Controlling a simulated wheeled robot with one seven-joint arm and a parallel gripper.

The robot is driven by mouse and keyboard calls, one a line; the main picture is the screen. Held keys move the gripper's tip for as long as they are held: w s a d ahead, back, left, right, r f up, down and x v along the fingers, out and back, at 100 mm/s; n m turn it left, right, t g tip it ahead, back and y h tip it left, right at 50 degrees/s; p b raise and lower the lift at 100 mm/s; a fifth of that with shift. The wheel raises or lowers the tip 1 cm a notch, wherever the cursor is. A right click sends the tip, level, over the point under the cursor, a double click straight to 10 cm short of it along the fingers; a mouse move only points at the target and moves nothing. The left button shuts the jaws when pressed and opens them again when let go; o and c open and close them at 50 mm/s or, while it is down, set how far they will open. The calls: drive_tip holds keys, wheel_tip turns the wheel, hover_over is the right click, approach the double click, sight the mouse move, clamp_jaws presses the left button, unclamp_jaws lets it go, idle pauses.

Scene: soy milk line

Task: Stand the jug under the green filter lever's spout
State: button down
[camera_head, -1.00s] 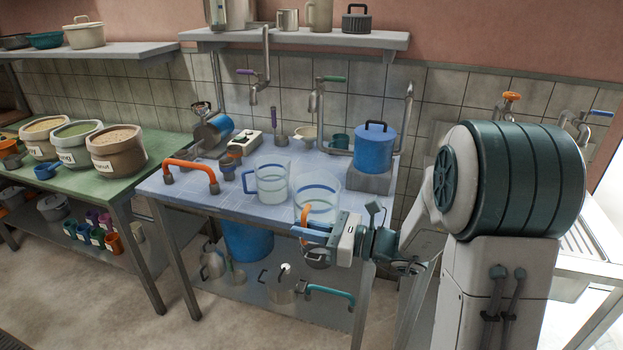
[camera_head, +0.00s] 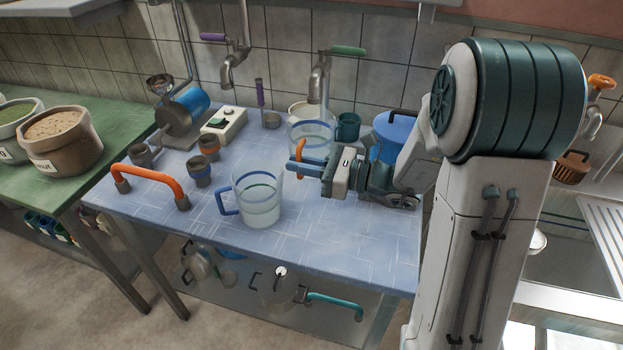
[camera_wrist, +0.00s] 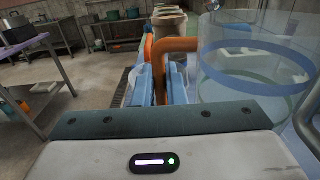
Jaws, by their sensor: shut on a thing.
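The jug (camera_head: 314,130) is clear with a blue band and an orange handle (camera_head: 301,152). My gripper (camera_head: 296,168) is shut on this handle; the wrist view shows the handle (camera_wrist: 172,48) between the fingers and the jug body (camera_wrist: 245,85) to the right. The green filter lever (camera_head: 348,50) is on the back wall, and its spout (camera_head: 317,88) hangs above the jug in the head view. The jug looks upright. My gripper partly hides its lower part, so I cannot tell whether it touches the table.
A second clear jug (camera_head: 259,205) with a blue handle stands on the blue table (camera_head: 330,240), nearer the front. A green mug (camera_head: 348,127) and blue pot (camera_head: 394,135) are close to the held jug's right.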

drive_tip(key=shift+w+f, duration=0.15)
drive_tip(key=shift+f, duration=0.15)
drive_tip(key=shift+f+b, duration=0.35)
drive_tip(key=shift+f, duration=4.35)
drive_tip(key=shift+f, duration=0.15)
drive_tip(key=c, duration=1.5)
unclamp_jaws()
